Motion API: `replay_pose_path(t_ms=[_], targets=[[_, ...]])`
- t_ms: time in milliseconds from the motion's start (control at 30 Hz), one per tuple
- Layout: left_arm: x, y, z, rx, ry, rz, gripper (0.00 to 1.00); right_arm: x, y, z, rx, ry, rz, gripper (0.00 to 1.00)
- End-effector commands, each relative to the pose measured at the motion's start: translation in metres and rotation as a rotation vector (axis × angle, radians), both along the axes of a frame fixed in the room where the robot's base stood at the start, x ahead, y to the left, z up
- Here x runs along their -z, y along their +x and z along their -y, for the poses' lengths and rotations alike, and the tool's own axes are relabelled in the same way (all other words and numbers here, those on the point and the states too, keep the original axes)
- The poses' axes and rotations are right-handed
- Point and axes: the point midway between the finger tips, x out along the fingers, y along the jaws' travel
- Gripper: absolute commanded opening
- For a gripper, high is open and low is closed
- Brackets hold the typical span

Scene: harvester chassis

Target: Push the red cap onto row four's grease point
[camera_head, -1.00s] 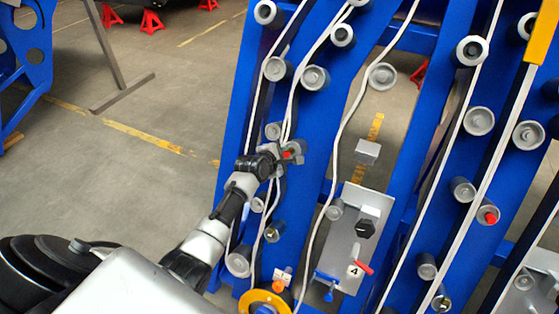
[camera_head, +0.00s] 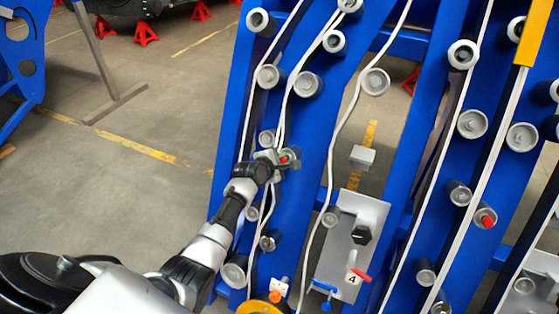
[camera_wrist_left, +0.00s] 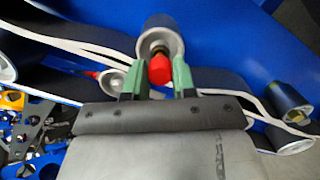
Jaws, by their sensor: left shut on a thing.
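My left gripper (camera_head: 277,162) reaches the blue chassis column and is shut on a red cap (camera_head: 284,160). In the left wrist view the red cap (camera_wrist_left: 160,70) sits between the two green fingertips of my left gripper (camera_wrist_left: 159,80). It is in front of a grey round roller or socket (camera_wrist_left: 161,36), with a dark and brass-coloured fitting (camera_wrist_left: 158,50) directly behind it. The cap looks lined up with this fitting; whether it is fully seated I cannot tell. My right gripper is not in view.
White hoses or belts (camera_head: 337,130) run down the blue columns between several grey rollers (camera_head: 307,84). Another red cap (camera_head: 487,222) sits on a roller at the right. A red-handled lever (camera_head: 360,275) sticks out by the plate. The floor at left is open.

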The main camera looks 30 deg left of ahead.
Motion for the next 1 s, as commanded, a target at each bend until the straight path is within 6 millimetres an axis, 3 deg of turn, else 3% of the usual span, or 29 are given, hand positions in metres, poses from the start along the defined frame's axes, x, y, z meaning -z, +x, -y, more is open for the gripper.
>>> replay_pose_path(t_ms=[1000], targets=[[0.0003, 0.0009, -0.0005, 0.0, 0.0, 0.001, 0.04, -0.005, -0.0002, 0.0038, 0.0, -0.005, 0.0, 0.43]])
